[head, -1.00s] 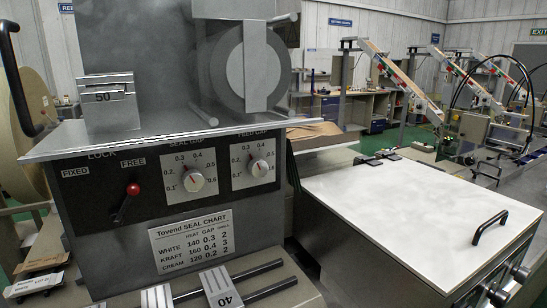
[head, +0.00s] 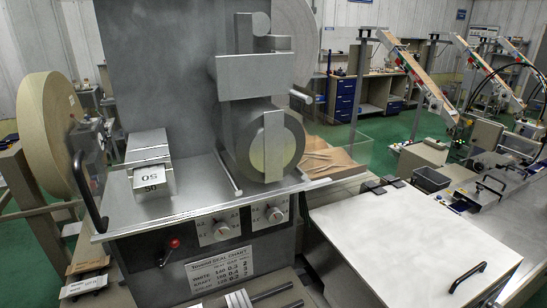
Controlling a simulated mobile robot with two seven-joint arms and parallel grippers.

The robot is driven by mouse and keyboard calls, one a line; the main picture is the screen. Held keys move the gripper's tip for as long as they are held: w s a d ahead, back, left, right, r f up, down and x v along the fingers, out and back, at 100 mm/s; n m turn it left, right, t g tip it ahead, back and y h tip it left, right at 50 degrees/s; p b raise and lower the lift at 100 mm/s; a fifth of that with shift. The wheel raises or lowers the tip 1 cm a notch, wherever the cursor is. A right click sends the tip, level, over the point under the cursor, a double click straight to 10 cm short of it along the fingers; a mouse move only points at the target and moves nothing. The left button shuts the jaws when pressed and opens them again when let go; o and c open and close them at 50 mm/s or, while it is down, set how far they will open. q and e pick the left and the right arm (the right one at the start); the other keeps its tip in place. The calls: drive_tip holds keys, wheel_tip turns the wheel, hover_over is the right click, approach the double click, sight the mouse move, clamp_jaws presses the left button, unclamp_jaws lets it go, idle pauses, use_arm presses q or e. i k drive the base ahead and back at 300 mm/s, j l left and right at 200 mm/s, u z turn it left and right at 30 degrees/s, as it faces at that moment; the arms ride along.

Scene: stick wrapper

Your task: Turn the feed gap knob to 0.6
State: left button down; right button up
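The feed gap knob (head: 275,215) is the right one of two round grey knobs on white dial plates, on the front panel of the grey machine. The seal gap knob (head: 221,230) is to its left. The upper part of both dials is cut off by the metal shelf edge above them, and the numbers and pointer of the feed gap dial are too small to read now. Neither of my grippers is in view, and nothing touches the knobs.
A red-tipped lever (head: 174,244) is left of the dials, and a seal chart (head: 221,268) is below them. The metal shelf (head: 190,200) juts out above the panel. A white-topped cabinet (head: 405,240) with a black handle stands close on the right.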

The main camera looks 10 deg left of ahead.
sight(275, 215)
drive_tip(key=l+u, duration=0.15)
drive_tip(key=u, duration=0.35)
drive_tip(key=i+l+u, duration=0.1)
drive_tip(key=u, duration=0.4)
drive_tip(key=l+u, duration=0.25)
drive_tip(key=u, duration=0.25)
